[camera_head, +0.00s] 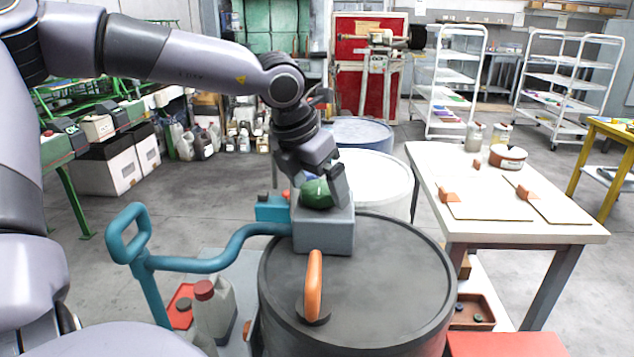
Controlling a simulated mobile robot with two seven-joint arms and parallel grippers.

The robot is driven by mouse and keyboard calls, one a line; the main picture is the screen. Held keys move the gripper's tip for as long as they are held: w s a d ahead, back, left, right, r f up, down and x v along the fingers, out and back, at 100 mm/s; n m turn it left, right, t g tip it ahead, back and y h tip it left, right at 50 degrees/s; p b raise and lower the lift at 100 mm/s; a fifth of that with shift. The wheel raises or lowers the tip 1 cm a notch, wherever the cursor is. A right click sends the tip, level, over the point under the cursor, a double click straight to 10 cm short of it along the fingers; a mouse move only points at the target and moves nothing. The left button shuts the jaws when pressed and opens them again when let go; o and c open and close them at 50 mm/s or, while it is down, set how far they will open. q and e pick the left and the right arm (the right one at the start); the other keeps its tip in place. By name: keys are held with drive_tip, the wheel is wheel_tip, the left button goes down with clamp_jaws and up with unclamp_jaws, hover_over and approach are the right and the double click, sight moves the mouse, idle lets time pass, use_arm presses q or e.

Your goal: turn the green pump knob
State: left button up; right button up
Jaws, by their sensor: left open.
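The green pump knob (316,194) sits on top of a grey box-shaped pump body (325,237), which stands on a dark drum (400,270). My left gripper (322,188) reaches down from above with its open fingers on either side of the knob. Whether the fingers touch the knob cannot be told. Part of the knob is hidden behind the gripper. My right gripper is not in view.
An orange handle (314,285) stands upright on the drum lid in front of the pump. A teal handle (190,262) stands left of the drum, near a jug (214,312). A white-topped table (480,225) stands to the right.

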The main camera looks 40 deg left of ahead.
use_arm(q)
drive_tip(key=c, duration=1)
drive_tip(key=shift+c, duration=0.2)
drive_tip(key=shift+m, duration=0.4)
